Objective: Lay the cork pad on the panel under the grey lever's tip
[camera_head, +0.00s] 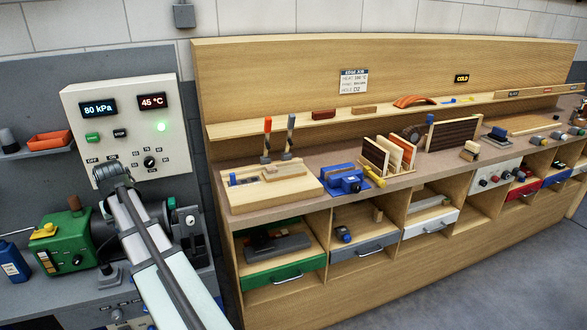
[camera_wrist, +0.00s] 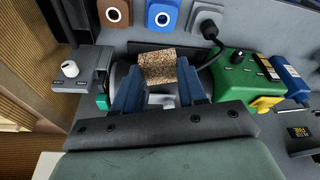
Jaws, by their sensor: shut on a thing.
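The cork pad (camera_wrist: 157,66) is a speckled brown block held between the blue fingers of my gripper (camera_wrist: 158,84) in the wrist view. My gripper is shut on it, above the grey bench with the green machine. The pale wooden panel (camera_head: 250,200) lies on the wooden bench to the right. Two upright levers stand at its back, one grey (camera_head: 291,123) and one red (camera_head: 267,125). The pad is well apart from the panel.
A green machine (camera_wrist: 238,72) and a blue bottle (camera_wrist: 290,75) stand right of my gripper in the wrist view. A box with a white knob (camera_wrist: 69,68) is at left. A blue clamp device (camera_head: 343,180) and a rack of boards (camera_head: 390,153) stand right of the panel.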

